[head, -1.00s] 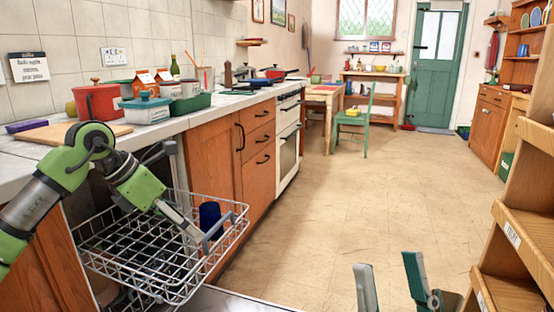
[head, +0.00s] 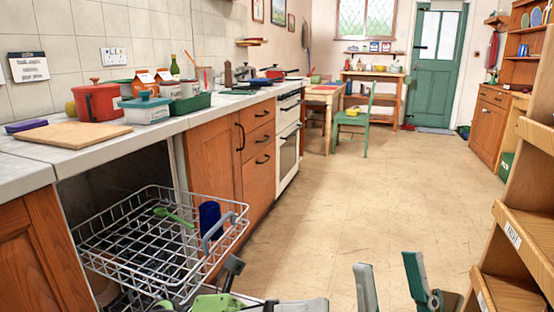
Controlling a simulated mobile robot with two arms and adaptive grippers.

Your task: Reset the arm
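My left arm shows only in pieces at the bottom of the head view, with the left gripper (head: 298,305) low in front of the rack, partly cut off by the frame edge. I cannot tell whether its fingers are apart. My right gripper (head: 391,280) points up at the bottom right; its two fingers stand apart with nothing between them. The pulled-out dishwasher rack (head: 115,222) holds a blue cup (head: 209,218) and a green utensil (head: 172,214), both clear of the grippers.
A wooden shelf unit (head: 520,235) stands close on the right. The floor (head: 350,205) between is clear.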

